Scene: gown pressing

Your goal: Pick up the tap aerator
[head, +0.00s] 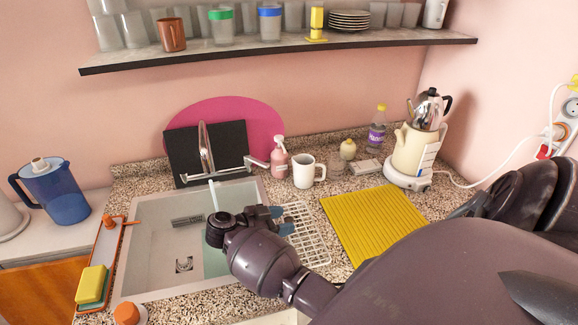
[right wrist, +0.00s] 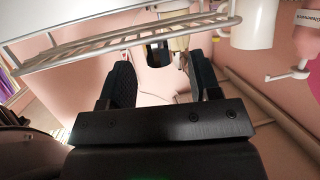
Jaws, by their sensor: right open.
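I cannot pick out the tap aerator for certain in either view. The chrome tap (head: 203,140) stands behind the sink (head: 150,225), with a thin pale vertical strip below it that may be water. My right gripper (head: 283,220) is over the right side of the sink, beside the wire rack, and my arm hides part of the basin. In the right wrist view my gripper (right wrist: 160,72) has its two dark fingers apart, with nothing held between them. Beyond the fingers are a small dark shape and a yellowish one, too unclear to name. My left gripper is not in view.
The wire rack (head: 316,244) and the ribbed yellow mat (head: 375,225) lie right of the sink. A white mug (head: 303,171), pink soap bottle (head: 279,160) and kettle (head: 410,150) stand behind. A blue jug (head: 66,195) is at left. A shelf (head: 270,50) hangs above.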

